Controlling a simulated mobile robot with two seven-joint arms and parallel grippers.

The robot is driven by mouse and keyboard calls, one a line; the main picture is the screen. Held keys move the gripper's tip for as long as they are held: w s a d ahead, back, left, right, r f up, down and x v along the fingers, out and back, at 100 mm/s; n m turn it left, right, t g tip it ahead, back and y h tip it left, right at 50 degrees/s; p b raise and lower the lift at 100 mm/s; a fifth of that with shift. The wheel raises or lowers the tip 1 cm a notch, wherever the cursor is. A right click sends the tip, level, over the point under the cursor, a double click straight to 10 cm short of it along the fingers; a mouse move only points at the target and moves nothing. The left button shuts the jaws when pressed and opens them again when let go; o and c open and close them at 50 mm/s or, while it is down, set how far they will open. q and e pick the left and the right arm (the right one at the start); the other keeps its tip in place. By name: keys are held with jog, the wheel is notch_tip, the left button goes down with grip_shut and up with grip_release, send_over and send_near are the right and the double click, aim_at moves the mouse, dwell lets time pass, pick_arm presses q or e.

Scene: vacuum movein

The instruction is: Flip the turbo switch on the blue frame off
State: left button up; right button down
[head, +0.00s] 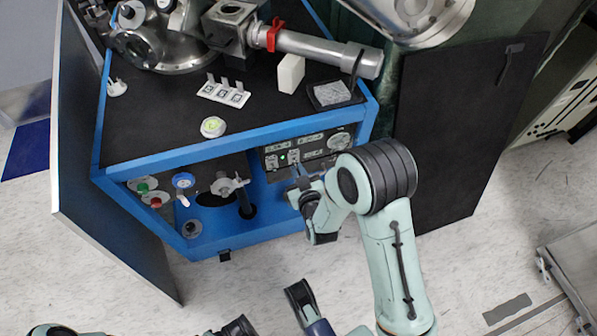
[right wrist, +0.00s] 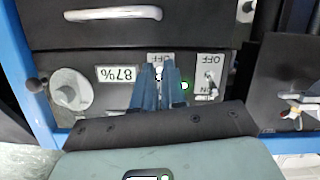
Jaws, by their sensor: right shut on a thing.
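The blue frame (head: 240,141) is an open bench holding a black control panel (head: 312,146) under its front right edge. My right gripper (head: 298,174) reaches that panel from the front. In the right wrist view its blue fingers (right wrist: 158,76) are shut on a small toggle switch (right wrist: 159,71), whose plate is mostly hidden behind them. An OFF label shows above the fingertips. A second toggle (right wrist: 211,82) on an OFF/ON plate stands to the right, apart from the fingers. A green light (right wrist: 184,86) is lit between them. No turbo wording is readable.
A round white knob (right wrist: 71,89) and an upside-down 87% display (right wrist: 117,73) lie left of the fingers. Open black doors (head: 120,200) flank the frame. A metal chamber and pipe (head: 325,50) stand on top. The pale floor in front is clear.

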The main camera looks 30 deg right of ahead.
jog(key=c, duration=1.2)
grip_release()
pick_arm(q)
jog(key=s+d+r+p, duration=0.2)
jog(key=r+p, duration=0.2)
jog(key=s+d+r+g+h+p, duration=0.1)
jog(key=s+d+r+p, duration=0.1)
jog(key=s+r+p, duration=0.1)
jog(key=s+d+r+m+g+p, duration=0.1)
jog(key=s+d+r+p, duration=0.1)
jog(key=r+p, duration=0.3)
notch_tip(320, 180, up, 2)
jog(key=shift+s+r+h, duration=0.25)
jog(key=shift+s+h, duration=0.05)
jog(key=shift+h, duration=0.1)
pick_arm(e)
jog(key=v, duration=1.3)
jog(key=shift+s+a+f, duration=0.1)
jog(key=shift+s, duration=0.1)
